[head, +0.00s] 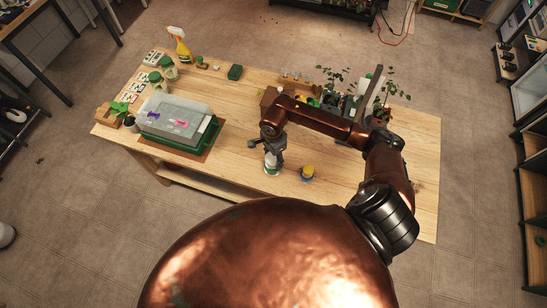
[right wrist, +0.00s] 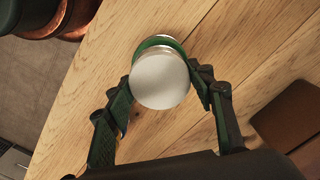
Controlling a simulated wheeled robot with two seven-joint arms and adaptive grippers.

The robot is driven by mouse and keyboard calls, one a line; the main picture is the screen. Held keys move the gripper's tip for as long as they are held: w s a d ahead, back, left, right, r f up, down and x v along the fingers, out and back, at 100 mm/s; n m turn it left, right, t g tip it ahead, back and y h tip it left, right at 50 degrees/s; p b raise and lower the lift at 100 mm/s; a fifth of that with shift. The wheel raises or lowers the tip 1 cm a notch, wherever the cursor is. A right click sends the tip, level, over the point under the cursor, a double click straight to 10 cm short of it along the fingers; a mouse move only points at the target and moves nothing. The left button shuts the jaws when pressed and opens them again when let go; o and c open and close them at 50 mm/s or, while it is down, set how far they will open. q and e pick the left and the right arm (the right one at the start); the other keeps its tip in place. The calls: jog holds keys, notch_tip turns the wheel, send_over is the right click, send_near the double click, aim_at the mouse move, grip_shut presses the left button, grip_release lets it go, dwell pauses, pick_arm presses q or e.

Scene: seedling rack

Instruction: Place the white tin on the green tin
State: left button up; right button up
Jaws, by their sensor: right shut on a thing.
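The white tin (right wrist: 160,80) is between the two fingers of my right gripper (right wrist: 162,80), which is shut on it. In the head view the right gripper (head: 273,154) points down over the table's front part, with the white tin (head: 271,160) at its fingertips. The green tin (right wrist: 153,43) shows as a green rim just behind the white tin in the right wrist view, mostly hidden by it. In the head view a green edge (head: 272,172) shows directly below the white tin. I cannot tell whether the two tins touch. My left gripper is not in view.
A yellow and blue tin (head: 307,172) stands just right of the gripper. A grey-lidded propagator box (head: 180,120) in a green tray is at the left. Plants (head: 388,90) and pots stand at the back right. The table's front right (head: 330,190) is clear.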

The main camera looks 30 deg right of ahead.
jog(key=shift+f, duration=0.35)
jog(key=shift+f, duration=0.1)
jog(key=shift+f, duration=0.15)
jog(key=o, duration=1.2)
